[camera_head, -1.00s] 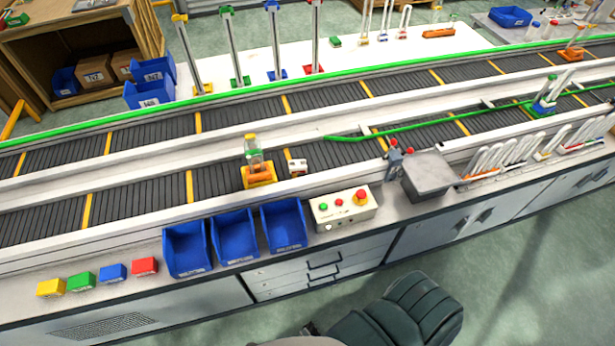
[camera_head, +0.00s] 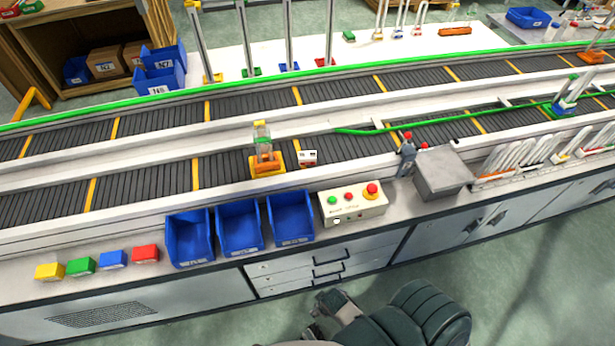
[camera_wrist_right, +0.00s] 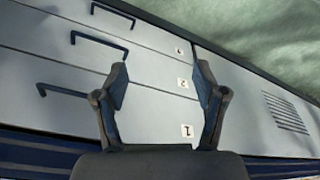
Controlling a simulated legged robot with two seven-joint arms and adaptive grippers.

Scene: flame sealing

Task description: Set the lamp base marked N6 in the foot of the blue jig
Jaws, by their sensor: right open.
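The upright posts at the back stand on coloured feet; one foot is blue (camera_head: 289,67). No lamp base marked N6 can be made out. A small white part with red marks (camera_head: 308,158) is on the near conveyor beside a yellow-orange holder (camera_head: 267,168) with a clear piece upright in it. My right gripper (camera_head: 328,300) is low in front of the drawers. In the right wrist view it (camera_wrist_right: 162,78) is open and empty, facing the drawer fronts. My left gripper is out of view.
Three blue bins (camera_head: 238,230) stand on the bench beside a control box (camera_head: 353,203) and a grey block (camera_head: 443,175). Coloured blocks (camera_head: 97,262) lie at the left. White tubes (camera_head: 535,152) stand in racks at the right. Labelled blue bins (camera_head: 158,84) are at the back left.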

